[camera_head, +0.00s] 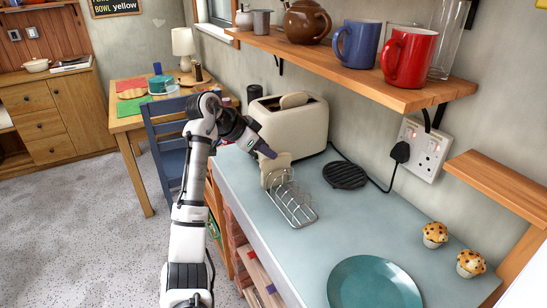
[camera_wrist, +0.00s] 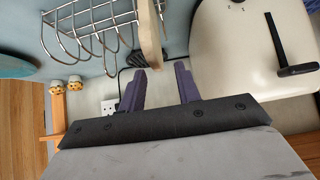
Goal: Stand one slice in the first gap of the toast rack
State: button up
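The wire toast rack (camera_head: 297,208) stands on the counter, and its wires also show at the upper left of the wrist view (camera_wrist: 88,42). A pale slice (camera_head: 275,166) stands upright at the rack end nearest the toaster. The wrist view shows this slice edge-on (camera_wrist: 150,38), with rack wire close on both sides. My gripper (camera_head: 267,152) is just above the slice's top. Its purple fingers (camera_wrist: 161,70) are apart, and the slice lies beyond the tips, nearer the left finger; contact is unclear. Another slice (camera_head: 295,100) sticks out of the cream toaster (camera_head: 302,122).
A black round trivet (camera_head: 345,175) lies right of the rack, near the toaster's cord. A teal plate (camera_head: 374,284) and two muffins (camera_head: 434,234) are at the near right. A shelf with mugs (camera_head: 408,57) overhangs the back. The counter between rack and plate is clear.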

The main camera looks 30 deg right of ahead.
jog(key=b+v, duration=0.1)
jog(key=v, duration=0.6)
jog(key=shift+a+r, duration=0.2)
